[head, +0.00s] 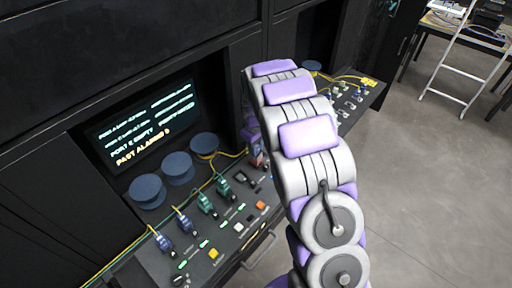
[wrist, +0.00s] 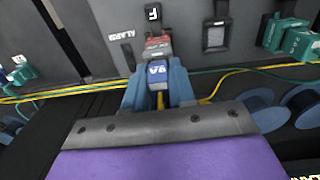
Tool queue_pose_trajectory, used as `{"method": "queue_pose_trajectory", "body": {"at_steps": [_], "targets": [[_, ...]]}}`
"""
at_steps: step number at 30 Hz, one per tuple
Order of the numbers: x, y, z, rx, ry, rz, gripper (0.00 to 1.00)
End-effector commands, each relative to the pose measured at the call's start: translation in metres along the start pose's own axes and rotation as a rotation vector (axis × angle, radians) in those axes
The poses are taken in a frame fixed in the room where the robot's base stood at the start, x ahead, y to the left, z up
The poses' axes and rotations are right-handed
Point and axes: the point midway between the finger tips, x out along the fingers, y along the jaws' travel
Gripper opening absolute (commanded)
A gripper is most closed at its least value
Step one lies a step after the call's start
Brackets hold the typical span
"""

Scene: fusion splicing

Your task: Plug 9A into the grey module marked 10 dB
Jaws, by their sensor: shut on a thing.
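Plug 9A (wrist: 157,72), with a blue and white tag, sits between the blue fingers of my gripper (wrist: 157,86), which is shut on it. A yellow cable (wrist: 160,101) trails from its back. Directly in front of the plug is a red and grey block (wrist: 158,46), under a label F on the panel. I cannot tell whether plug and block touch or are joined. In the head view my gripper (head: 251,134) is over the panel, with red showing below it. I cannot read a 10 dB mark, so the grey module is not identified.
A dark empty-looking port (wrist: 215,36) lies to the right of the block in the wrist view. Cable spools (head: 178,167) line the back of the panel, with a lit screen (head: 145,125) behind.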

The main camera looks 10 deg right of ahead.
Motion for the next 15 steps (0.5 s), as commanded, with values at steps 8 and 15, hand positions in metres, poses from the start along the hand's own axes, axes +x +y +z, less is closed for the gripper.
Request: {"method": "queue_pose_trajectory", "body": {"at_steps": [8,15], "targets": [[0.0261,-0.0078,0.0112,0.001,-0.050,-0.036,0.00],[0.0288,-0.0082,0.0119,0.001,-0.056,-0.041,0.27]]}}
